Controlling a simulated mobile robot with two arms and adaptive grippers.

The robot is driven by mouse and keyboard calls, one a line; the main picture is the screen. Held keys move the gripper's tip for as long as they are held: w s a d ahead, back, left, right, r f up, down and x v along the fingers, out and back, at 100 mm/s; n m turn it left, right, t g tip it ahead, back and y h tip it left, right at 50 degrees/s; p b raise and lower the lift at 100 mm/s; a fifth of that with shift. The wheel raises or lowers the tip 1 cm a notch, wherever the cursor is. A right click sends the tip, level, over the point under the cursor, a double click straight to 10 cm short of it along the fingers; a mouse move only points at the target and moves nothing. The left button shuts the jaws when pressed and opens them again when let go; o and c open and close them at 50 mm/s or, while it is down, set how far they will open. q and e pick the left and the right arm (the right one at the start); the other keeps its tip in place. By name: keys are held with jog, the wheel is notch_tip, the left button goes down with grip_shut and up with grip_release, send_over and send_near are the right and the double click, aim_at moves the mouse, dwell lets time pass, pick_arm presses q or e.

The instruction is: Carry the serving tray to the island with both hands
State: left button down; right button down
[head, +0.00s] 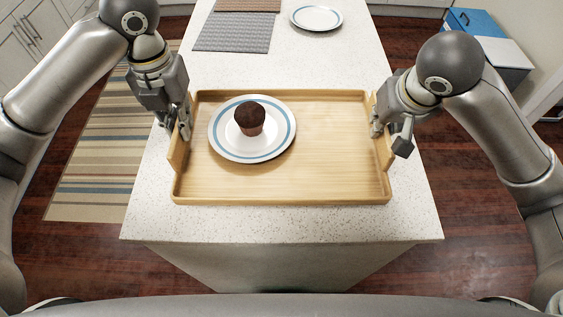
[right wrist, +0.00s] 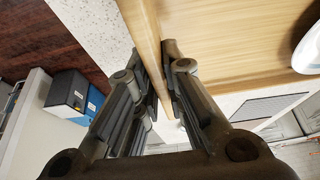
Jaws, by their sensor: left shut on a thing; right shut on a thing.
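The wooden serving tray (head: 330,150) is level over the near end of the white speckled island (head: 280,222); I cannot tell whether it rests on the top or hangs just above it. A white plate with a blue ring (head: 225,145) sits on the tray's left half, with a chocolate muffin (head: 250,118) upright on it. My left gripper (head: 181,128) is shut on the tray's left end wall. My right gripper (head: 381,126) is shut on the right end wall. In the right wrist view, its fingers (right wrist: 165,85) close around the tray's wooden wall (right wrist: 143,30).
Farther back on the island are a grey woven mat (head: 232,32), a brown mat (head: 248,5) and another blue-ringed plate (head: 316,18). A striped rug (head: 95,160) lies on the floor at left. A blue box (head: 474,22) stands at the back right.

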aim_at(377, 139)
jog(key=shift+d, duration=0.1)
